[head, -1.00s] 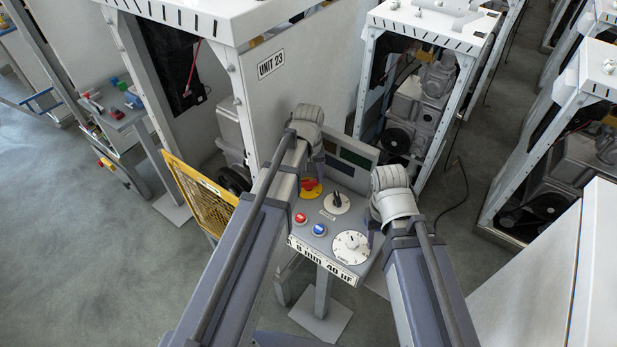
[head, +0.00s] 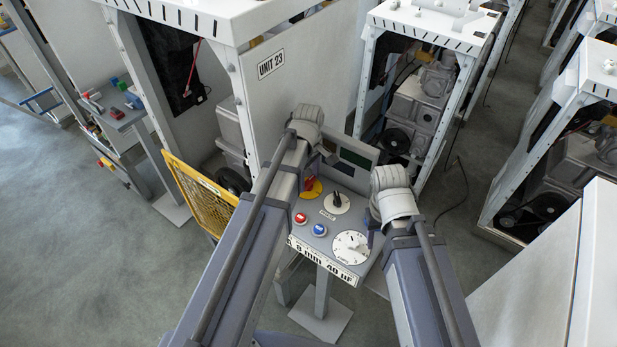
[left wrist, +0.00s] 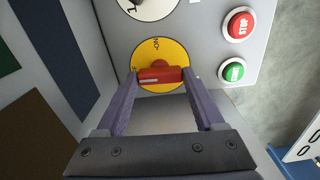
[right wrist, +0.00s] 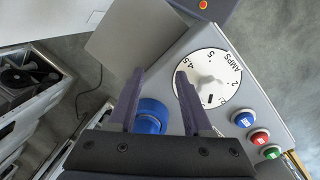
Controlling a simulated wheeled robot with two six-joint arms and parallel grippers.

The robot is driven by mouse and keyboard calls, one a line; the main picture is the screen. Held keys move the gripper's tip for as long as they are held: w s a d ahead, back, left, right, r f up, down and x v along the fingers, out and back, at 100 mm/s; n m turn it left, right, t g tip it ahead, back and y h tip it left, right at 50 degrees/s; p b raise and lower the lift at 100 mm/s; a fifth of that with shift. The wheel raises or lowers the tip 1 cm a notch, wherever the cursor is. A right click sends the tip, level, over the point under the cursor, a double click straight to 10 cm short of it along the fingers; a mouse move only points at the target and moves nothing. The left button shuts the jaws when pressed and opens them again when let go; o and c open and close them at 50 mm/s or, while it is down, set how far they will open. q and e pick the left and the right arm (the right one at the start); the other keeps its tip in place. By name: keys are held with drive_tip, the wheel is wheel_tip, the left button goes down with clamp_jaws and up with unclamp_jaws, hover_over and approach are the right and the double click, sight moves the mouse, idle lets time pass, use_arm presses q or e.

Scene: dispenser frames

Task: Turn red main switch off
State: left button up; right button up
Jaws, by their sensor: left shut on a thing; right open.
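The red main switch is a red bar handle (left wrist: 160,75) on a yellow disc (left wrist: 160,55) marked ON, set in the grey control panel (head: 285,240). The handle (head: 308,184) also shows in the head view, partly hidden by my left arm. My left gripper (left wrist: 161,74) is shut on the handle, one finger at each end of the bar. My right gripper (right wrist: 158,78) is open above the panel's right side, near the white AMPS dial (right wrist: 208,80). A blue round part (right wrist: 152,112) shows between its fingers and is not gripped.
A white selector with a black knob (head: 337,202) sits right of the switch. Red (head: 301,218) and blue (head: 319,230) push buttons are in front, with a green button (left wrist: 232,70) nearby. The UNIT 23 cabinet (head: 290,90) stands behind, and a yellow mesh guard (head: 200,195) at left.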

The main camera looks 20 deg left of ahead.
sight(308, 181)
use_arm(q)
drive_tip(key=shift+n, duration=0.3)
idle(0.4)
drive_tip(key=o, duration=1.4)
use_arm(e)
drive_tip(key=shift+r, duration=0.1)
use_arm(q)
wheel_tip(308, 181, up, 8)
drive_tip(key=p, duration=0.8)
use_arm(e)
wheel_tip(308, 181, up, 8)
use_arm(q)
drive_tip(key=shift+s+f, duration=0.1)
drive_tip(key=shift+f, duration=0.1)
use_arm(e)
drive_tip(key=shift+s+f, duration=0.1)
drive_tip(key=shift+f, duration=0.15)
